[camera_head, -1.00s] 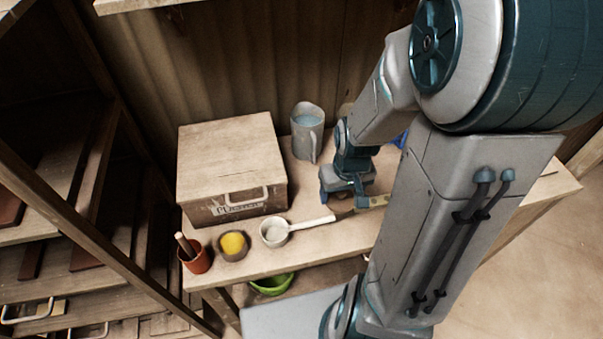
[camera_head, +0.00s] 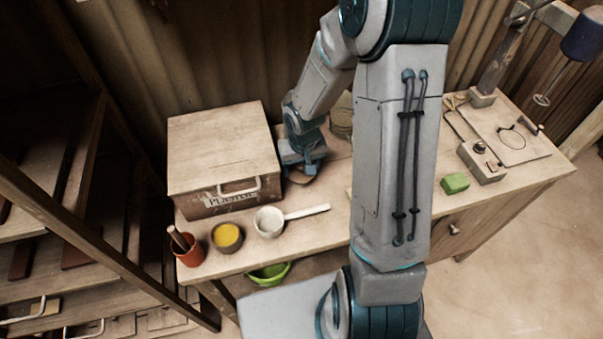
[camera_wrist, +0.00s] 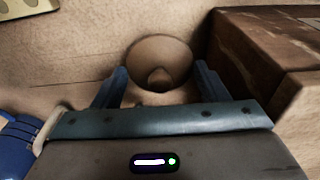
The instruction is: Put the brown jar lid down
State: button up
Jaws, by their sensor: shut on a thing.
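The brown jar lid (camera_wrist: 160,54) is round and shallow with a small knob in its middle. In the wrist view it sits between the two fingers of my gripper (camera_wrist: 160,86), which is shut on it. In the head view my gripper (camera_head: 303,166) is low over the bench, just right of the plaster box, and part of the brown lid (camera_head: 299,177) shows beneath it. The lid is close above or on the bench top; I cannot tell whether it touches.
The wooden plaster box (camera_head: 222,160) stands close beside the lid. A white ladle (camera_head: 271,221), a yellow-filled bowl (camera_head: 227,236) and a red pot (camera_head: 187,248) line the front edge. A green block (camera_head: 455,183) lies to the right. Bare bench (camera_wrist: 70,70) surrounds the lid's open side.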

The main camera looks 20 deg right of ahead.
aim_at(302, 170)
jog(key=shift+f, duration=1.9)
jog(key=shift+f, duration=0.15)
jog(key=o, duration=0.6)
jog(key=shift+f, duration=0.1)
jog(key=shift+o, duration=0.6)
